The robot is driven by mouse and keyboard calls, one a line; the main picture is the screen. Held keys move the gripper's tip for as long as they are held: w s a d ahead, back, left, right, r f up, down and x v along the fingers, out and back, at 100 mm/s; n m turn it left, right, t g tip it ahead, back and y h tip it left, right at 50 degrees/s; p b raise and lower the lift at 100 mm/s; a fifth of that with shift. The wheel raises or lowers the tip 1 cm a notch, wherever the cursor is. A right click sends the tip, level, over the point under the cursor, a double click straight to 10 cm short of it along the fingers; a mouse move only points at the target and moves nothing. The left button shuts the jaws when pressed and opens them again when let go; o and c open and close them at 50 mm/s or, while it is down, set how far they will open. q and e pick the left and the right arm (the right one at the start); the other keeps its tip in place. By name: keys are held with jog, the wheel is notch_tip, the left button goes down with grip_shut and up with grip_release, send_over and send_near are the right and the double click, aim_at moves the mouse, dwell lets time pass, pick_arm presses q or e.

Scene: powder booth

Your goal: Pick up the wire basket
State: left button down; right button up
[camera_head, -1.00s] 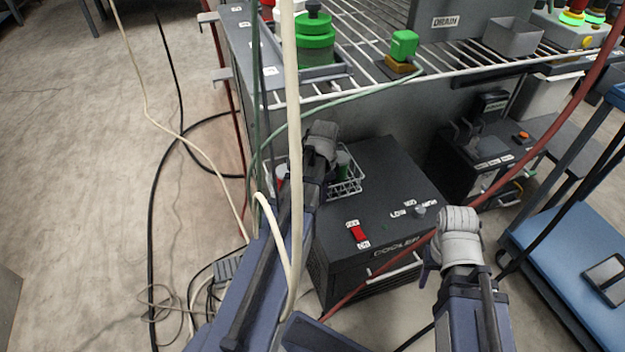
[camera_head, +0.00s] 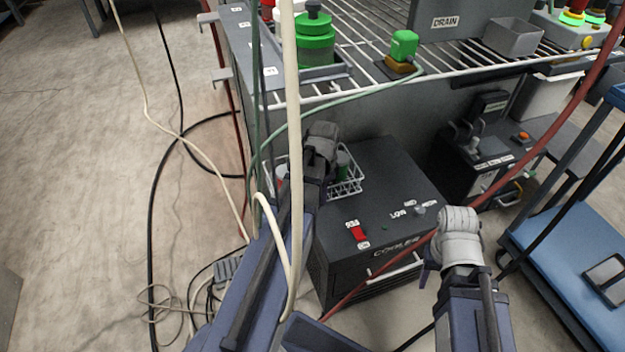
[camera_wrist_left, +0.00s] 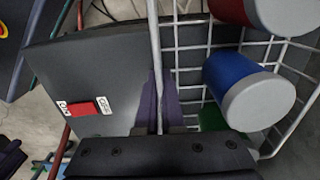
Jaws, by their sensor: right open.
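The white wire basket (camera_head: 348,184) sits on top of the black cooler (camera_head: 390,185), partly hidden behind my left arm in the head view. In the left wrist view the basket (camera_wrist_left: 192,44) holds a red can (camera_wrist_left: 262,12), a blue can (camera_wrist_left: 245,88) and something green, mostly hidden. My left gripper (camera_wrist_left: 161,105) is at the basket's near side. Its purple fingers are close together on either side of a white rim wire and look shut on it. In the head view its fingertips are mostly hidden. My right gripper (camera_head: 458,222) is open and empty, to the right of the cooler's front.
A wire-topped bench (camera_head: 370,90) with green containers stands behind the cooler. A pale hose (camera_head: 292,120) and a green hose hang close to my left arm. A red hose (camera_head: 520,160) crosses in front of the cooler. A blue cart (camera_head: 570,260) stands at the right.

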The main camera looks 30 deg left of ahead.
pick_arm(q)
jog(key=shift+r, duration=0.1)
dwell(0.5)
notch_tip(320, 180, up, 10)
jog(key=p, duration=1)
jog(key=shift+d, duration=0.1)
